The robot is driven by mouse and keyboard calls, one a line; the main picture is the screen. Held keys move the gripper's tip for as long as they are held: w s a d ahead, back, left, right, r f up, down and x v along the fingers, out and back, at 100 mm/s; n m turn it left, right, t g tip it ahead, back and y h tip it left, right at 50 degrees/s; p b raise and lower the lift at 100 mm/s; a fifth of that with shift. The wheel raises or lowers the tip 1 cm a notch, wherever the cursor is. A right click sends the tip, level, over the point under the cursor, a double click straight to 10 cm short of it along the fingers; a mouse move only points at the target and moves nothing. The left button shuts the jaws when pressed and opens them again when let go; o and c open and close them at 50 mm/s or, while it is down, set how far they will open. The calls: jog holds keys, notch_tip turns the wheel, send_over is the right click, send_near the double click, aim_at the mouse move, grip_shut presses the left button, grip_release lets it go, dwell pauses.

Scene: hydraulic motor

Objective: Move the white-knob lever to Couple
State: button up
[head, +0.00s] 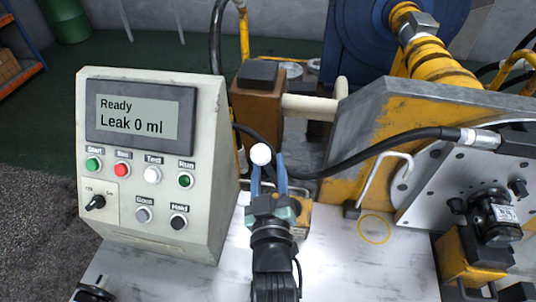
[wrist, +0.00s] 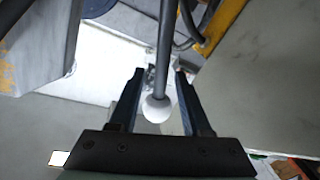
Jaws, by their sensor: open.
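The white-knob lever shows its round white knob (head: 260,154) right of the control box, by the tips of my gripper (head: 268,168). In the wrist view the white knob (wrist: 157,109) and its grey rod lie between the two dark fingers of my gripper (wrist: 159,74). The fingers are open, with a gap on both sides of the knob and rod. In the head view my gripper hides most of the lever's rod and its base. I see no Couple mark in either view.
The control box (head: 150,215) stands close left of my gripper; its screen (head: 140,117) reads "Ready, Leak 0 ml". A black hose (head: 350,158) passes just right of the fingers. A bent grey handle (head: 383,178) and the yellow machine frame (head: 375,125) stand further right.

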jog(key=shift+w, duration=1.75)
grip_shut()
